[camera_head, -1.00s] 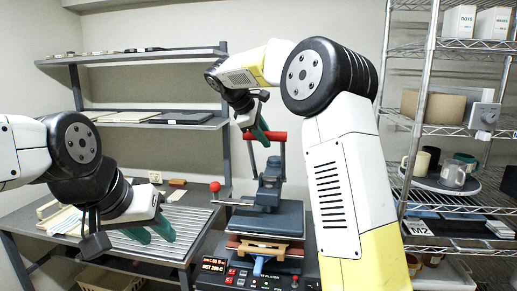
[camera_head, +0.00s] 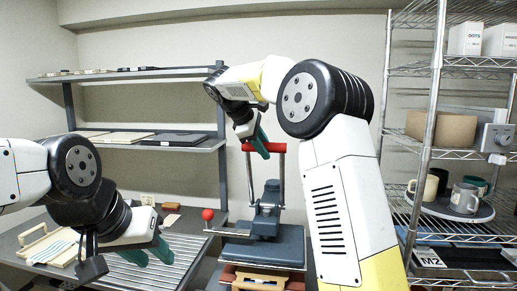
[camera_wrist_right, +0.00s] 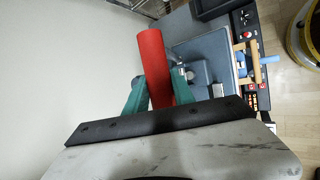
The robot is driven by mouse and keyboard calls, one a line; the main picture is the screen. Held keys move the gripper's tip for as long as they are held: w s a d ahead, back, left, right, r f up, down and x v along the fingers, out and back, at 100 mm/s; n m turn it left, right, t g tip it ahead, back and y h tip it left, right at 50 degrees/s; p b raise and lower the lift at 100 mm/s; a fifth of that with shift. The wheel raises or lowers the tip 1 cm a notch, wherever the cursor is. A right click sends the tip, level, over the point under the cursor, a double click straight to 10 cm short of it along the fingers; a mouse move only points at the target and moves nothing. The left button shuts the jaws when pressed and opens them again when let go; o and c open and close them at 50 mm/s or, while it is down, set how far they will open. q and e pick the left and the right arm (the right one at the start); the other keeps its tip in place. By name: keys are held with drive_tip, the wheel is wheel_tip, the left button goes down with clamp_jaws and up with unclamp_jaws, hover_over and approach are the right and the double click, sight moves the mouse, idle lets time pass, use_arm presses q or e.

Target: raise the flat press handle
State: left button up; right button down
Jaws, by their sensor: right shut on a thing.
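The flat press (camera_head: 262,246) stands in the lower middle of the head view, with a grey upper plate. Its handle has a red grip bar (camera_head: 274,147) on upright metal arms, standing up high above the press. In the right wrist view the red grip (camera_wrist_right: 154,66) lies between the green fingers. My right gripper (camera_head: 260,146) is shut on the red handle grip; it also shows in the right wrist view (camera_wrist_right: 157,91). My left gripper (camera_head: 149,257) hangs over the slatted bench at the left, with its green fingers apart and nothing between them.
A red ball knob (camera_head: 208,214) sticks out left of the press. A wire rack at right holds mugs on a round tray (camera_head: 450,208). Shelves (camera_head: 150,140) line the back wall.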

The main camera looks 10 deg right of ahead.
drive_tip(key=c, duration=1.1)
unclamp_jaws()
drive_tip(key=shift+w+d+r, duration=0.2)
drive_tip(key=shift+w+r, duration=0.05)
drive_tip(key=shift+w, duration=0.05)
drive_tip(key=shift+f, duration=0.1)
drive_tip(key=shift+s+a, duration=0.15)
drive_tip(key=shift+a, duration=0.05)
drive_tip(key=v, duration=0.7)
drive_tip(key=shift+s+r, duration=0.1)
drive_tip(key=shift+r, duration=0.25)
